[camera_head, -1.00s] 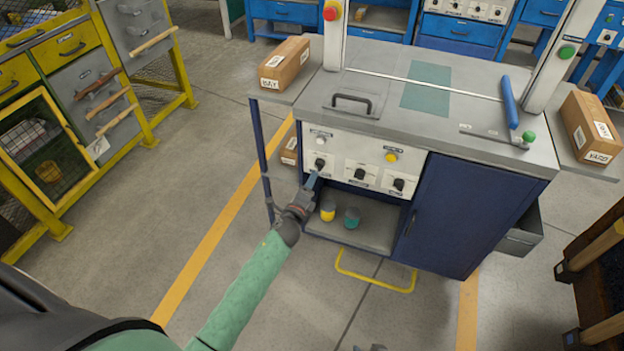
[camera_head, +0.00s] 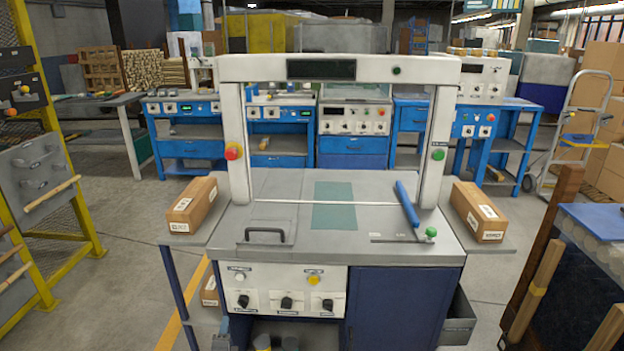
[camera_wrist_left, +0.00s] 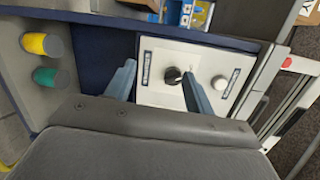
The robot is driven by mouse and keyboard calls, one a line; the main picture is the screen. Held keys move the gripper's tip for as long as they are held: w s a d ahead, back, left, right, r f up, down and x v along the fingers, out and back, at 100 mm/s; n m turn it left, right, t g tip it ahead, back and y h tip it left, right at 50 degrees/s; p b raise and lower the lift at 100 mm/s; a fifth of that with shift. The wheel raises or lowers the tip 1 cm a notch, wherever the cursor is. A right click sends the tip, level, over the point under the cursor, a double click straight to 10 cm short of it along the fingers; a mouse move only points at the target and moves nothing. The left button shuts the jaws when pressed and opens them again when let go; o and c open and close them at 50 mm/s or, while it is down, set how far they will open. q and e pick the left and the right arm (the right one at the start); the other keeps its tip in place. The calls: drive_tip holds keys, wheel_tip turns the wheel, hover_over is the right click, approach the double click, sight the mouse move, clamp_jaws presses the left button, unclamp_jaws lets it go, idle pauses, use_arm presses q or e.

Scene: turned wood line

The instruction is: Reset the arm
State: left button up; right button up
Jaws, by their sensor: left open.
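My left gripper (camera_head: 221,332) shows only at the bottom edge of the head view, by the lower left corner of the control panel (camera_head: 262,279). In the left wrist view its two blue-grey fingers (camera_wrist_left: 158,88) are spread apart with nothing held between them. A black knob (camera_wrist_left: 172,75) shows between the fingers, close to the right one; I cannot tell whether they touch. A white button (camera_wrist_left: 220,83) sits to the right of the knob. My right gripper is not in view.
The workstation top (camera_head: 290,185) carries a white frame, a black handle (camera_head: 265,235) and a blue lever (camera_head: 407,203). Cardboard boxes (camera_head: 193,206) (camera_head: 478,212) stand on its side shelves. Yellow and green cylinders (camera_wrist_left: 42,44) (camera_wrist_left: 50,78) sit on the lower shelf.

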use_arm(q)
drive_tip(key=s+d+r+n+g+h+p, duration=0.1)
drive_tip(key=s+d+r+n+g+p, duration=0.1)
drive_tip(key=s, duration=1.2)
drive_tip(key=s+d+r+n+g+h+p, duration=0.1)
drive_tip(key=s+d+r+n+g+p, duration=0.2)
drive_tip(key=s, duration=1)
drive_tip(key=s+d+r+n+g+h+p, duration=0.1)
drive_tip(key=s+d+r+n+g+p, duration=0.2)
drive_tip(key=s+d+n+g, duration=0.4)
drive_tip(key=s+n+g, duration=0.2)
drive_tip(key=s+n, duration=0.1)
drive_tip(key=s, duration=0.4)
drive_tip(key=shift+s+d+h+p, duration=0.35)
drive_tip(key=shift+d+h, duration=0.05)
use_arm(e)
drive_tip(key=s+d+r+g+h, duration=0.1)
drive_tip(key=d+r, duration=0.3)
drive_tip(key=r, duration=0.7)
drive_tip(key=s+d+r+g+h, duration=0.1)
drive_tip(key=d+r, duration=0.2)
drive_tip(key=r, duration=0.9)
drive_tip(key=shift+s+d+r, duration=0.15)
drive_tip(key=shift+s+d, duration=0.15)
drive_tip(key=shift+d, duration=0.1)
